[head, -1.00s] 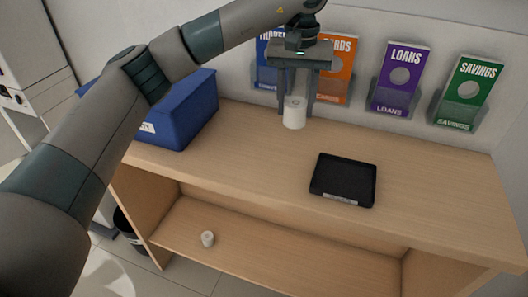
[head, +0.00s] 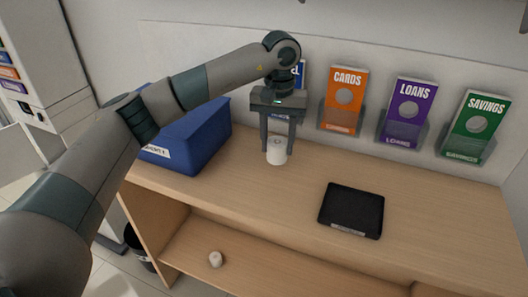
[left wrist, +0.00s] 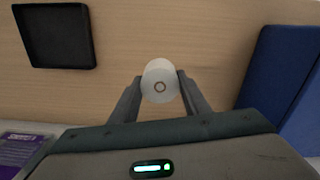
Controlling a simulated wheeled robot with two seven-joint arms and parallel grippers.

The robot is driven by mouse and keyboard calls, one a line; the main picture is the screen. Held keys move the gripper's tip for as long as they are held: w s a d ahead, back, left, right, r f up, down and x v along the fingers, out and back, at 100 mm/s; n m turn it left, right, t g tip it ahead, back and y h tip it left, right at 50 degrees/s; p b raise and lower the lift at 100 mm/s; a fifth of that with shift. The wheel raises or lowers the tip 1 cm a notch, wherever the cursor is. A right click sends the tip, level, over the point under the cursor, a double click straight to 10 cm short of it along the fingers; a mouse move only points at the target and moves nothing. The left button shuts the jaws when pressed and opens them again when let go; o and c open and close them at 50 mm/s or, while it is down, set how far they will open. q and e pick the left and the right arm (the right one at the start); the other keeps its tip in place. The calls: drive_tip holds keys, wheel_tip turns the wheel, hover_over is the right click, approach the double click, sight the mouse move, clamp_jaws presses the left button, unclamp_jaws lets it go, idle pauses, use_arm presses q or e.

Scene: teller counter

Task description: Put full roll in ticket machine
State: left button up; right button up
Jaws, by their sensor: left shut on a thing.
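A white paper roll (head: 277,152) is between the fingers of my left gripper (head: 278,143), which is shut on it just above or at the wooden counter; I cannot tell if it touches the top. In the left wrist view the roll (left wrist: 160,82) shows its round end with a small core, a finger on each side. My right gripper is not in view.
A blue box (head: 190,140) with a white label stands on the counter left of the gripper. A black tray (head: 352,212) lies empty to the right. Leaflet holders, with cards (head: 344,100), loans and savings, line the back panel. A dark bin (head: 137,246) stands beside the counter.

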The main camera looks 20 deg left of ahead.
use_arm(q)
drive_tip(key=a+f, duration=0.1)
drive_tip(key=a, duration=0.1)
drive_tip(key=a+f+p, duration=0.1)
drive_tip(key=a, duration=0.1)
drive_tip(key=shift+w+f, duration=0.1)
drive_tip(key=shift+f, duration=0.05)
drive_tip(key=shift+f+p, duration=0.15)
drive_tip(key=shift+p, duration=0.2)
wheel_tip(320, 180, down, 3)
drive_tip(key=shift+r+p, duration=0.2)
drive_tip(key=shift+p, duration=0.75)
drive_tip(key=shift+f, duration=0.55)
